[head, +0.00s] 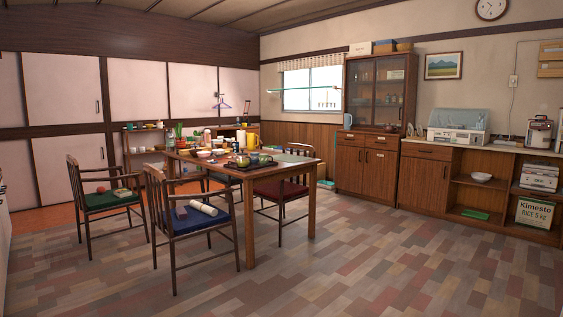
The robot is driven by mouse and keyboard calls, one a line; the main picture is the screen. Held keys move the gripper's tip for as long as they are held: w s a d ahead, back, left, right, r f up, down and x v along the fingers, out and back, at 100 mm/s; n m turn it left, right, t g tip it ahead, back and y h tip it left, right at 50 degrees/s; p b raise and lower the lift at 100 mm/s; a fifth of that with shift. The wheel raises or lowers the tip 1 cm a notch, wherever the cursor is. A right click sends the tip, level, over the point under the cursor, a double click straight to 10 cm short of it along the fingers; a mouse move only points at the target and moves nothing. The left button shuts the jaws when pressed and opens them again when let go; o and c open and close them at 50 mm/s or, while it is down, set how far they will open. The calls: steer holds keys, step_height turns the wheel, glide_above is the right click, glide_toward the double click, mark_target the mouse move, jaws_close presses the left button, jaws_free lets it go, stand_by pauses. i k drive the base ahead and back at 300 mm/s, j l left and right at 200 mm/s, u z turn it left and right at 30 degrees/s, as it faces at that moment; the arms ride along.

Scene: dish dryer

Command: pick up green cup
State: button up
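No green cup can be told for certain at this distance. Small greenish round items (243,160) sit on a dark tray near the front of the wooden dining table (228,176); they may be cups or a teapot. A dish dryer (458,128) with a clear raised cover stands on the right counter, and its contents are too small to make out. My gripper is not in view.
Several chairs surround the table; the front one (190,220) has a blue cushion with objects on it. A tall cabinet (375,120) and a low counter (430,151) line the right wall. The floor (370,270) in front is clear.

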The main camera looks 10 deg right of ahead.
mark_target(264, 158)
steer(key=i+z, duration=0.4)
steer(key=i, duration=0.8)
steer(key=i+l, duration=0.1)
steer(key=i, duration=3.1)
